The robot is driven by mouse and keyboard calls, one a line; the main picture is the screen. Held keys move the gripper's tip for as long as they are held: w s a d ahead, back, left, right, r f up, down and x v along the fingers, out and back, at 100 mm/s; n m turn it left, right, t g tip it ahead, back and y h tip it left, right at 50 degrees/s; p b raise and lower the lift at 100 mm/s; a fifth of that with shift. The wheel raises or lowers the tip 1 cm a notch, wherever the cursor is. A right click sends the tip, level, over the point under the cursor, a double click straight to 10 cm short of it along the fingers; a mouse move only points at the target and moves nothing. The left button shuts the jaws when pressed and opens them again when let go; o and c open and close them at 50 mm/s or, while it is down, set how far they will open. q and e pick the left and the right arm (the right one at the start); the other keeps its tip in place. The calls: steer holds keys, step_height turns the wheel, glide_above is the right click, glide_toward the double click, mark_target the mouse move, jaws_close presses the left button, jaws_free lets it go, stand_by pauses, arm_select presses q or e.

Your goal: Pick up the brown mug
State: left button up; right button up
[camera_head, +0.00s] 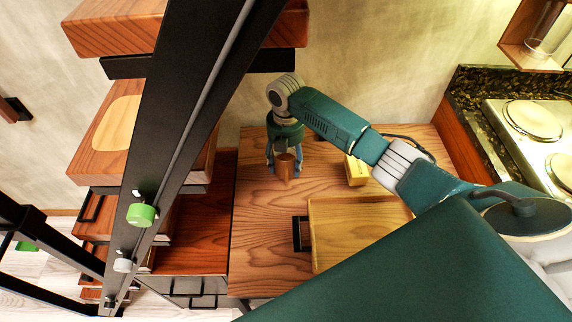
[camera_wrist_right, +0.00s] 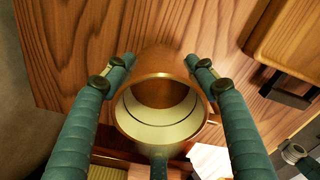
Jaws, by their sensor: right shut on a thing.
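The brown mug (camera_head: 286,167) is near the back left of the wooden table top (camera_head: 262,222) in the head view. My right gripper (camera_head: 284,162) is around it, with one finger on each side. In the right wrist view the mug (camera_wrist_right: 162,95) shows its brown outside and pale inside, between the two teal fingertips of my right gripper (camera_wrist_right: 158,72). The gripper is shut on the mug. I cannot tell whether the mug's base touches the table. My left gripper is not in view.
A wooden tray (camera_head: 345,203) with a dark handle lies on the table, right of the mug. A yellow box (camera_head: 356,170) stands behind the tray. Stairs with a black rail (camera_head: 190,130) rise at the left. A stove (camera_head: 530,130) is at the right.

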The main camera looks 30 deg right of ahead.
step_height(320, 180, up, 18)
steer(key=b, duration=0.1)
stand_by(0.9)
